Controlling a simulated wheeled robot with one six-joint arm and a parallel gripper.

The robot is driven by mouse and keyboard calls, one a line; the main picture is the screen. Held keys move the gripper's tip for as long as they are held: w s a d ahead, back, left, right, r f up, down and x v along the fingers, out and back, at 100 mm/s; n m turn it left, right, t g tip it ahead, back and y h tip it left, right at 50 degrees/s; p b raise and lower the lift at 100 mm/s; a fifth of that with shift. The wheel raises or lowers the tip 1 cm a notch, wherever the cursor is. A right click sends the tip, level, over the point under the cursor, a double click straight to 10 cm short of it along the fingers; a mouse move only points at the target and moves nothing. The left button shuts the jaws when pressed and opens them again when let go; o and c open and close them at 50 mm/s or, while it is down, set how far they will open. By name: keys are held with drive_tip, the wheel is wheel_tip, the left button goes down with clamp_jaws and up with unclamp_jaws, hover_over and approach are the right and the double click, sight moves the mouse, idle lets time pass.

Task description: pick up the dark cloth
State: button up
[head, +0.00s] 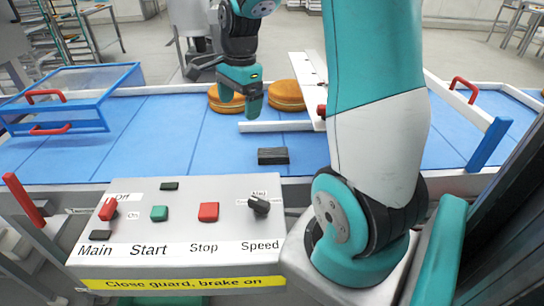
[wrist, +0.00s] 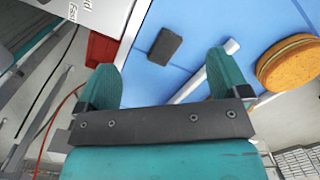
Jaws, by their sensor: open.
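A small dark folded piece, which looks like the dark cloth (head: 272,156), lies flat on the blue belt (head: 190,150) near its front edge, behind the control panel. It also shows in the wrist view as the dark cloth (wrist: 165,46), beyond the fingertips. My gripper (head: 240,100) is above the belt, farther back and to the left of the cloth in the head view. In the wrist view my gripper (wrist: 165,78) has its teal fingers spread wide, with nothing between them.
Brown filled rounds (head: 286,95) sit on the belt at the back. A white bar (head: 290,126) lies behind the cloth. A clear guard with a blue frame (head: 75,95) is at the left. The control panel (head: 180,235) with labelled switches stands in front. The belt left of the cloth is clear.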

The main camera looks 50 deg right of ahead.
drive_tip(key=s+d+f+m, duration=0.2)
drive_tip(key=d+f+m, duration=0.1)
drive_tip(key=d+m, duration=0.6)
drive_tip(key=n+p, duration=0.1)
drive_tip(key=p, duration=0.1)
hover_over(272, 152)
drive_tip(key=shift+g+h, duration=0.3)
drive_tip(key=shift+g, duration=0.1)
wheel_tip(272, 152, down, 11)
drive_tip(key=shift+s+d+r, duration=0.1)
drive_tip(key=shift+f+p, duration=0.95)
drive_tip(key=shift+f, duration=2.3)
drive_tip(key=c, duration=1.1)
drive_tip(key=shift+r, duration=0.1)
wheel_tip(272, 152, up, 20)
drive_tip(key=b, duration=0.3)
